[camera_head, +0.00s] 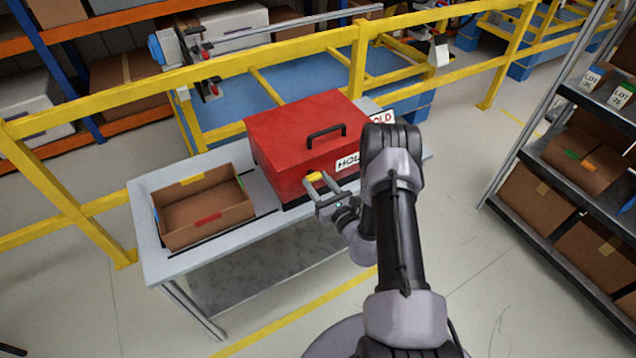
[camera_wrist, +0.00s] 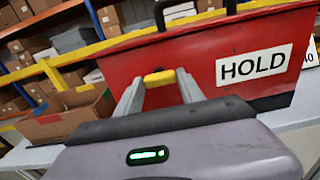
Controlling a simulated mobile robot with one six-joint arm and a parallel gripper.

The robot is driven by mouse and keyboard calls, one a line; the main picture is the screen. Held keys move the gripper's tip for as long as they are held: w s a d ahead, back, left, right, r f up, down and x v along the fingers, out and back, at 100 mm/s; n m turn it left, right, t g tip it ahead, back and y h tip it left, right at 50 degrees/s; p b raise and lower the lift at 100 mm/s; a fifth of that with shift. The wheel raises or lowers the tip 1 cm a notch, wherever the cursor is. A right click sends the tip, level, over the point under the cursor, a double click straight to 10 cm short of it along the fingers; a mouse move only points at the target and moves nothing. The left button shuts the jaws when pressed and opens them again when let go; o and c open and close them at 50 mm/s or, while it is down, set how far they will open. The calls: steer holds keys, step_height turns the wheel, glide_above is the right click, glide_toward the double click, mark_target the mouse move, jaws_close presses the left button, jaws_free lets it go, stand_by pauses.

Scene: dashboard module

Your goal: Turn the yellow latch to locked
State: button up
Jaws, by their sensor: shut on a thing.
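The yellow latch (camera_head: 315,176) is on the front face of the red box (camera_head: 292,122), which stands shut on the table and has a black handle on its lid. In the wrist view the latch (camera_wrist: 159,78) is a short yellow bar lying roughly level across the picture. My gripper (camera_head: 317,182) is at the front of the box with its fingers on the latch. In the wrist view one finger of my gripper (camera_wrist: 158,84) is at each end of the bar. The latch's pivot and any lock marking are hidden.
An open cardboard box (camera_head: 205,208) stands left of the red box on the grey table (camera_head: 150,232). HOLD labels are on the red box's front (camera_wrist: 254,66) and behind it. Yellow railing (camera_head: 280,55) runs behind the table. A shelf with cartons (camera_head: 560,212) stands at right.

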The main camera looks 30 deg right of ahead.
steer(key=m, duration=0.8)
steer(key=shift+m, duration=0.3)
steer(key=m, duration=0.4)
steer(key=shift+m, duration=2.5)
steer(key=o, duration=1.4)
steer(key=shift+c, duration=0.2)
